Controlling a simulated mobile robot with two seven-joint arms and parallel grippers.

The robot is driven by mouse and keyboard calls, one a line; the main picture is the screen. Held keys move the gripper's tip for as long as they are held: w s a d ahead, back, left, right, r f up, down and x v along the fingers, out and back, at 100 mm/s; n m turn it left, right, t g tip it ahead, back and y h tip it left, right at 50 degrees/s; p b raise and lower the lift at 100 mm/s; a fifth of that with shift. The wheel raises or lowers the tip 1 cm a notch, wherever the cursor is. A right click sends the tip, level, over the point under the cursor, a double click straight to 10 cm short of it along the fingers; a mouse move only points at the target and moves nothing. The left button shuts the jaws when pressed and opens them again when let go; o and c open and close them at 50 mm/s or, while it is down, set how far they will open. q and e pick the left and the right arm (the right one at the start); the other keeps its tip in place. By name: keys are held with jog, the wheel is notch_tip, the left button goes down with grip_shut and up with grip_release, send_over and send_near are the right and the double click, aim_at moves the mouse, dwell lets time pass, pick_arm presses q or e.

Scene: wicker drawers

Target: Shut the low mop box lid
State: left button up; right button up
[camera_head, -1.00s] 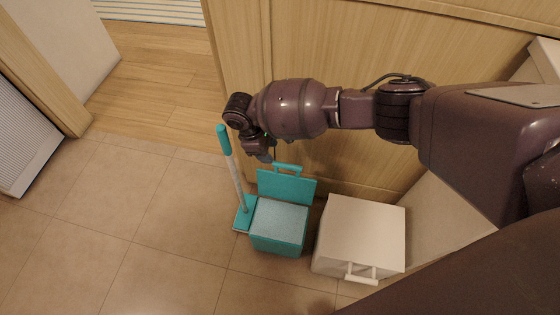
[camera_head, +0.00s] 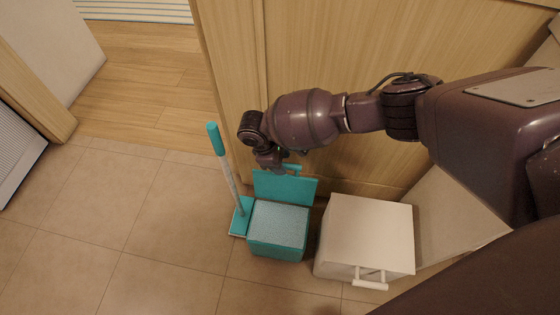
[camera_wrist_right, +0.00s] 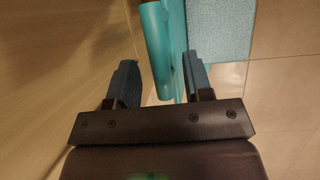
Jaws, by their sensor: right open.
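The teal mop box (camera_head: 277,248) stands on the tiled floor with a pale blue speckled top surface. Its teal lid (camera_head: 283,187) stands open at the back edge, with a handle (camera_head: 292,168) on its upper edge. My right gripper (camera_head: 277,166) is at the lid's upper edge, beside the handle. In the right wrist view the open jaws of my right gripper (camera_wrist_right: 159,66) have the teal handle (camera_wrist_right: 158,50) between them, and the lid (camera_wrist_right: 176,40) beside it. Contact cannot be told. My left gripper is not in view.
A teal mop (camera_head: 228,180) leans upright left of the box, its head on the floor. A white box (camera_head: 369,230) with a front handle stands close to the right. A wooden cabinet wall (camera_head: 345,160) is behind. Floor at the left front is clear.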

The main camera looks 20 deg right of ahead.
jog(key=shift+d+f, duration=0.1)
jog(key=shift+f, duration=0.15)
grip_shut()
jog(key=shift+s, duration=0.15)
dwell(0.4)
